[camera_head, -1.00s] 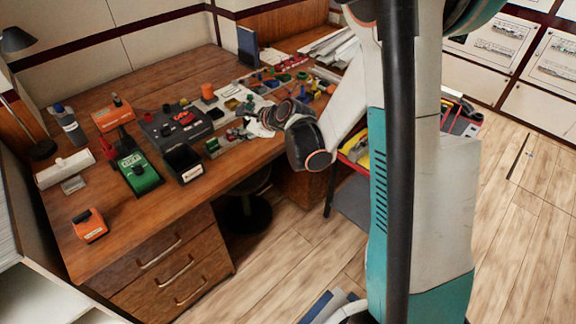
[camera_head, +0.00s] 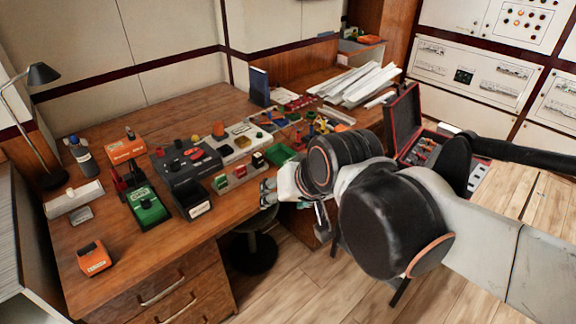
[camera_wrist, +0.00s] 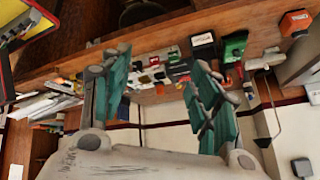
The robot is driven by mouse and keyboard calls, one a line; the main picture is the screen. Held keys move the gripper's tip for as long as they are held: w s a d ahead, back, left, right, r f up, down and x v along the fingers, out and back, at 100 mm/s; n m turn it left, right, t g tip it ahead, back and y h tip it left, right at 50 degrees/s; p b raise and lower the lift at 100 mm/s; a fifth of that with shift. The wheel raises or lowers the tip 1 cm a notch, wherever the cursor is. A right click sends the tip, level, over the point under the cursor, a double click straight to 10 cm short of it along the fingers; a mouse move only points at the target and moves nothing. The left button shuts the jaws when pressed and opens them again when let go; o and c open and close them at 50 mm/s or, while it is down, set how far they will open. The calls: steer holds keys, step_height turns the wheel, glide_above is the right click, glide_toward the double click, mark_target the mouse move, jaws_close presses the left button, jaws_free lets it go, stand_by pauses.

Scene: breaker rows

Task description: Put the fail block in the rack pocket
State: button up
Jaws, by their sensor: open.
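In the head view a low grey rack (camera_head: 236,183) stands near the desk's front edge. It holds a few small blocks: a green one (camera_head: 221,182), a red-topped one (camera_head: 240,171) and a green-and-red one (camera_head: 257,160). I cannot read their labels, so I cannot tell which is the fail block, or which pocket is empty. My gripper (camera_head: 268,190) is just right of the rack at the desk's front edge, partly hidden by my arm. In the wrist view my gripper (camera_wrist: 157,68) has its teal fingers wide apart with nothing between them.
An orange device (camera_head: 94,258) sits at the front left. Papers (camera_head: 358,84) lie behind. A stool (camera_head: 253,250) is under the desk.

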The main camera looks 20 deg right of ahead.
steer(key=s+n, duration=0.2)
steer(key=s, duration=0.1)
steer(key=s+d+n, duration=0.1)
steer(key=shift+s+f+g+h, duration=0.3)
steer(key=shift+s+h, duration=0.05)
steer(key=shift+h, duration=0.05)
